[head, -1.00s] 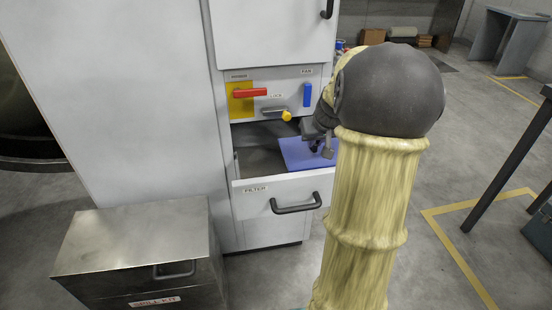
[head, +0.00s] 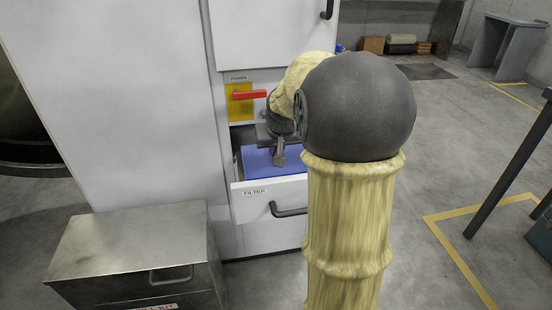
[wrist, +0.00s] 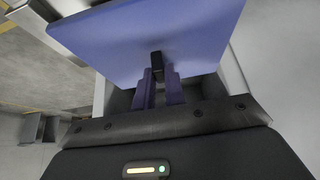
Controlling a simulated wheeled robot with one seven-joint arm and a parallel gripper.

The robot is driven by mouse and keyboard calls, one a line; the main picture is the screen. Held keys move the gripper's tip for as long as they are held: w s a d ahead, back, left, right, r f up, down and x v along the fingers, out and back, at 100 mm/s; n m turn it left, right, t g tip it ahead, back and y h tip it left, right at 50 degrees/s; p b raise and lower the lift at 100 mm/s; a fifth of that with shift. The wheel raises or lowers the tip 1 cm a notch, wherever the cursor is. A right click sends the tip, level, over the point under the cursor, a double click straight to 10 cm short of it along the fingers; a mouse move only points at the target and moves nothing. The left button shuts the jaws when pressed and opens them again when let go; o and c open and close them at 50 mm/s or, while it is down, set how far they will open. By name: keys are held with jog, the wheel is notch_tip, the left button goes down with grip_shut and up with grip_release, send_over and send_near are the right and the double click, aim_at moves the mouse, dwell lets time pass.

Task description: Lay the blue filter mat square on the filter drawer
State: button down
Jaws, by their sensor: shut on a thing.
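The blue filter mat (head: 260,165) lies at the opening of the pulled-out filter drawer (head: 236,201), below the red-handled panel. My gripper (head: 279,158) is shut on the mat near its front edge. In the wrist view the mat (wrist: 150,35) spreads out beyond my gripper's fingers (wrist: 158,88), which hold it by a small dark tab. The mat looks turned relative to the drawer walls in the wrist view, with its left corner reaching past the drawer side. I cannot tell whether it touches the drawer. My arm hides the drawer's right part.
A metal spill-kit box (head: 135,250) stands on the floor, front left of the drawer. A red handle (head: 249,94) on a yellow plate sits above the drawer. A dark-legged table (head: 510,160) stands at the right. Floor between is clear.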

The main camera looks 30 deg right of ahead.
notch_tip(320, 180, down, 4)
jog(key=shift+r+b, duration=0.15)
jog(key=shift+b, duration=0.95)
jog(key=shift+r, duration=0.1)
jog(key=c, duration=1.5)
grip_release()
jog(key=shift+o, duration=0.2)
